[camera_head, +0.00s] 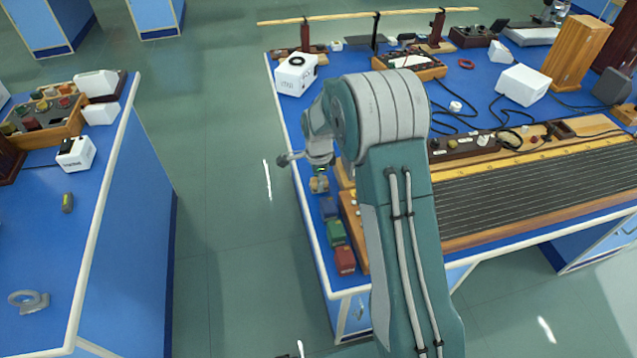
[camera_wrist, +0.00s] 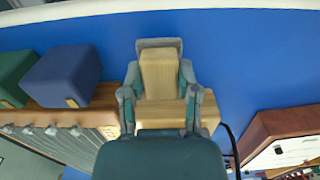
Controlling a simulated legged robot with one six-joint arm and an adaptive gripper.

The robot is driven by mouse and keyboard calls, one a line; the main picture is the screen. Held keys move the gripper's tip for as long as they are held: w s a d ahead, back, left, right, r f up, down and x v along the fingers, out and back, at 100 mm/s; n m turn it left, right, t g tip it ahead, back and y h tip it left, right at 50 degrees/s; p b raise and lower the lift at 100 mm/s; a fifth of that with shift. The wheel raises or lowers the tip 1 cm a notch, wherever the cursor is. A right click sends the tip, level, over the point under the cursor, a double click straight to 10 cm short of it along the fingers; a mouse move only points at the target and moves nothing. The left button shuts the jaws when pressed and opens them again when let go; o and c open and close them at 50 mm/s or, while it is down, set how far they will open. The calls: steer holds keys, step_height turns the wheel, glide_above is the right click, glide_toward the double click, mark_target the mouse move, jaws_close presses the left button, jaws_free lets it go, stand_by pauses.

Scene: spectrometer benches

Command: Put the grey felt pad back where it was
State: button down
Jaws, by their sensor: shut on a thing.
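My gripper (camera_wrist: 159,85) is shut on a pale wooden block with a grey edge (camera_wrist: 158,43), which I take to be the grey felt pad. In the wrist view the fingers press on both sides of it. In the head view my gripper (camera_head: 319,176) points down at the left edge of the right bench, with the wooden part of the pad (camera_head: 319,185) showing below it. I cannot tell whether the pad touches the bench. Just nearer stand a blue block (camera_head: 329,208), a green block (camera_head: 337,233) and a red block (camera_head: 344,260) in a row.
The blue block (camera_wrist: 62,76) and green block (camera_wrist: 14,72) are left of my gripper in the wrist view, beside a wooden-edged track. The long ribbed track (camera_head: 540,185) fills the right bench's front. A white box (camera_head: 296,74) stands farther back. An aisle separates the left bench (camera_head: 130,185).

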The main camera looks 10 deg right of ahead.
steer(key=shift+f, duration=0.65)
steer(key=shift+a, duration=0.1)
steer(key=shift+c, duration=1.7)
jaws_free()
steer(key=shift+f, duration=0.1)
